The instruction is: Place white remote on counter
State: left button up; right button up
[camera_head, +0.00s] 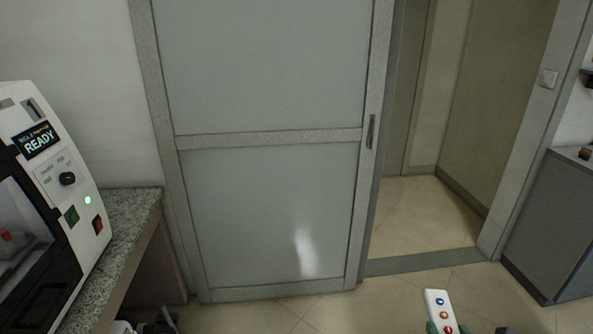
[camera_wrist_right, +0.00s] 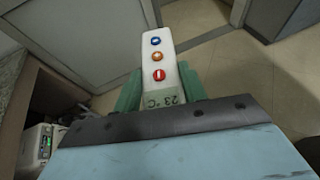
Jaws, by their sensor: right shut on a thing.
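The white remote (camera_head: 437,305) has blue, orange and red buttons and shows at the bottom right of the head view. In the right wrist view the remote (camera_wrist_right: 156,55) points away from me, with a small display reading "23 °C" at its near end. My right gripper (camera_wrist_right: 160,90) is shut on the remote, its green fingers on either side of it. The remote is held in the air above the floor. A granite-topped counter (camera_head: 125,215) stands at the left of the head view, apart from the remote. My left gripper is not clearly visible.
A white machine (camera_head: 85,185) with a "READY" display stands on the left counter. A sliding door (camera_head: 260,210) with frosted panels fills the middle, with an open doorway (camera_head: 420,215) to its right. A grey cabinet (camera_head: 550,220) stands at the far right. The tiled floor between is clear.

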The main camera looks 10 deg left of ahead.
aim_at(110, 216)
jog(key=i, duration=1.85)
jog(key=u, duration=4.05)
jog(key=k, duration=1.7)
jog(key=z, duration=0.65)
jog(key=i, duration=2.3)
